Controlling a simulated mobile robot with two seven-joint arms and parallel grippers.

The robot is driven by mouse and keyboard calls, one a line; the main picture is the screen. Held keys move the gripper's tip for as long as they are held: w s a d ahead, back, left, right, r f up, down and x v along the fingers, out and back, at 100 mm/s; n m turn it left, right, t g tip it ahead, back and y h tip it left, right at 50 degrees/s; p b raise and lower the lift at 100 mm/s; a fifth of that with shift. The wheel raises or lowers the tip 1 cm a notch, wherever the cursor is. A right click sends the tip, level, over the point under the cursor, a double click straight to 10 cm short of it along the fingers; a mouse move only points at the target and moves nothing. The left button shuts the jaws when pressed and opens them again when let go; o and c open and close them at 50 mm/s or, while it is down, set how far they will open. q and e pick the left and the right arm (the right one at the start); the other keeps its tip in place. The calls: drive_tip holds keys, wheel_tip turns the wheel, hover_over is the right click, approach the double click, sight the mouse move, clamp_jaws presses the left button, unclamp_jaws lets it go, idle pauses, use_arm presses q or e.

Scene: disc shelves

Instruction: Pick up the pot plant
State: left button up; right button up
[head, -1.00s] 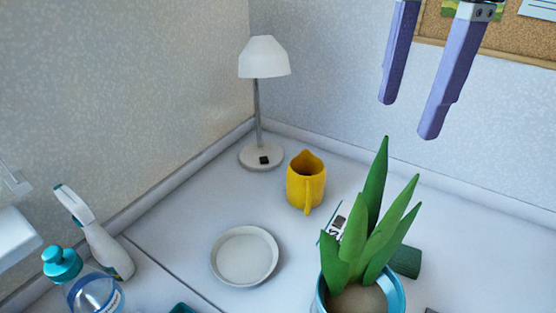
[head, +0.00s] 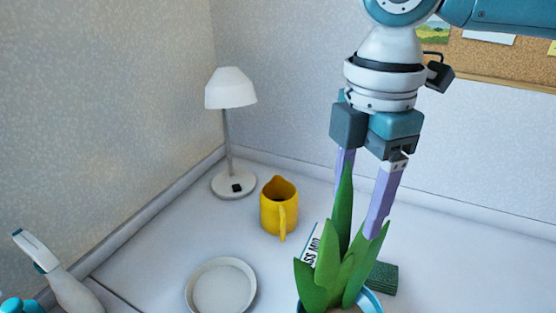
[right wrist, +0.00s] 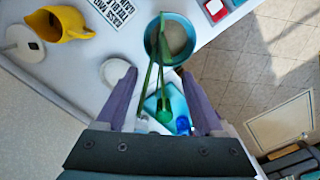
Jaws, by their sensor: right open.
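The pot plant has upright pointed green leaves (head: 325,278) and a blue pot (head: 370,301), cut off by the bottom edge of the head view. The pot (right wrist: 153,42) shows whole in the right wrist view, beyond the fingertips. My right gripper (head: 361,212) points down from above with its purple fingers apart. A tall leaf rises between or in front of the fingers and hides part of the left one. In the right wrist view the leaves run between the open fingers (right wrist: 158,78). My left gripper is not in view.
A yellow mug (head: 277,211), a white lamp (head: 231,88) and a plate (head: 222,288) stand left of the plant. A printed card (head: 313,248) and a dark green object (head: 384,278) lie close to the pot.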

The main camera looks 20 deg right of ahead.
clamp_jaws()
idle(0.4)
drive_tip(key=shift+r, duration=0.15)
idle(0.7)
